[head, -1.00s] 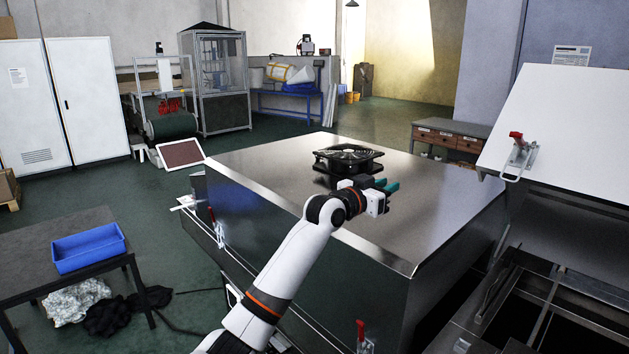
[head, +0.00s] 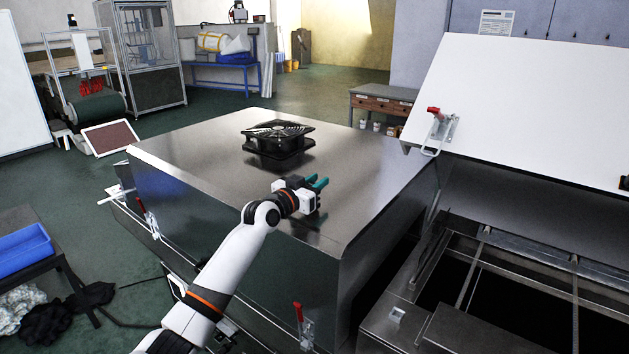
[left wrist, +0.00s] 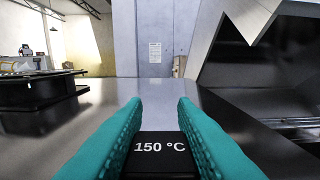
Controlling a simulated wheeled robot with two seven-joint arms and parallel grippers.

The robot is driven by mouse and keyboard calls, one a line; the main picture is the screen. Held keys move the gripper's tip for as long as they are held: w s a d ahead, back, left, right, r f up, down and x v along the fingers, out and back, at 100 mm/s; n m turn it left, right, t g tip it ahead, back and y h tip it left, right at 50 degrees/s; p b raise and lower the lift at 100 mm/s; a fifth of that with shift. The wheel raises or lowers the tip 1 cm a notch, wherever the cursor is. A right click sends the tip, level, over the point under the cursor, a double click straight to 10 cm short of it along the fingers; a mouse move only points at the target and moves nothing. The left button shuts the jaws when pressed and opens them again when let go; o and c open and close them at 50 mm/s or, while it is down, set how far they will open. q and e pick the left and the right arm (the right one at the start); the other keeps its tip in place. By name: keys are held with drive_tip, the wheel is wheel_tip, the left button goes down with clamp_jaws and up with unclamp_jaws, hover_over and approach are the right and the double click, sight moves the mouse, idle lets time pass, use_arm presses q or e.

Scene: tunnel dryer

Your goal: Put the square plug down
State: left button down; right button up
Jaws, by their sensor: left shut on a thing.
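The square plug (left wrist: 160,148) is a black block marked "150 °C". In the left wrist view it sits between the two teal fingers of my left gripper (left wrist: 158,128), which is shut on it. In the head view my left gripper (head: 318,184) is over the steel top of the big metal housing (head: 210,163), in front of and to the right of the black fan. The plug is not clearly visible in that view, and I cannot tell if it touches the steel. My right gripper is not in view.
A black fan unit (head: 278,145) stands on the housing top. To the right, a raised white lid (head: 530,115) with a red-handled clamp (head: 436,125) stands over an open dark bay with metal rails (head: 480,265). The steel right of my gripper is clear.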

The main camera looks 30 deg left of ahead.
use_arm(q)
drive_tip(key=shift+s, duration=0.1)
drive_tip(key=shift+f, duration=0.15)
drive_tip(key=c, duration=1.2)
unclamp_jaws()
drive_tip(key=shift+o, duration=0.2)
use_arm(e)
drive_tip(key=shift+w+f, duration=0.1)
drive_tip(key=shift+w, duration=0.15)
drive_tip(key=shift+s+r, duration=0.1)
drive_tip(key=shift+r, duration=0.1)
use_arm(q)
drive_tip(key=s+b, duration=0.1)
drive_tip(key=s, duration=0.2)
drive_tip(key=s+b, duration=0.1)
drive_tip(key=s, duration=0.3)
drive_tip(key=s+a+b, duration=0.1)
drive_tip(key=s, duration=0.3)
drive_tip(key=shift+s, duration=0.5)
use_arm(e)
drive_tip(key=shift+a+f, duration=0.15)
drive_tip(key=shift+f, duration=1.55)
